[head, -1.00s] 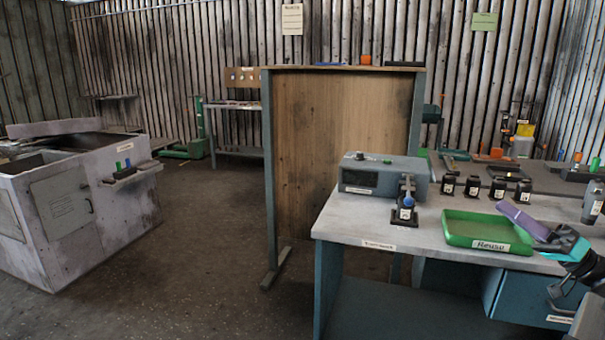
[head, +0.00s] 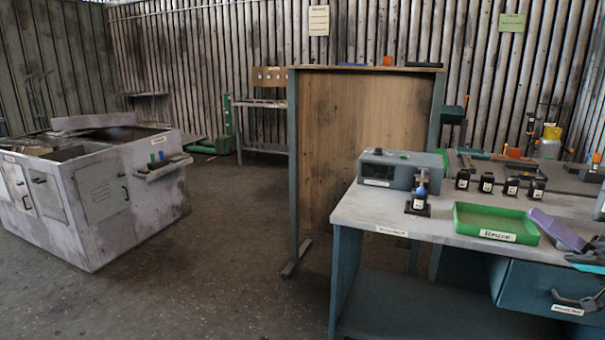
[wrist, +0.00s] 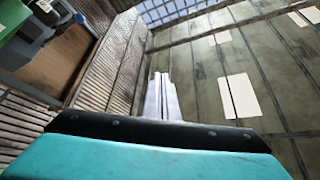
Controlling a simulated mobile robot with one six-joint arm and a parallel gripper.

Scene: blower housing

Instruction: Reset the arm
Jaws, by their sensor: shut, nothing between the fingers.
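My gripper (head: 536,214) shows at the right edge of the head view, its purple-grey fingers pointing up and left. The fingers are shut with nothing between them. They appear in front of the bench, by the right end of the green tray; I cannot tell their height above it. A teal part of my arm lies at the picture's edge, and the rest is cut off. In the wrist view the shut fingers (wrist: 162,98) stand up beyond the black bar and teal body, with walls and pale panels behind.
The workbench (head: 375,215) holds a grey box device (head: 400,168), a small black stand with a blue top (head: 420,195), a green tray (head: 497,237) labelled Reuse and several black items. A wooden partition (head: 355,140) stands behind. A grey cabinet (head: 105,195) is left. Open floor (head: 220,260) lies between.

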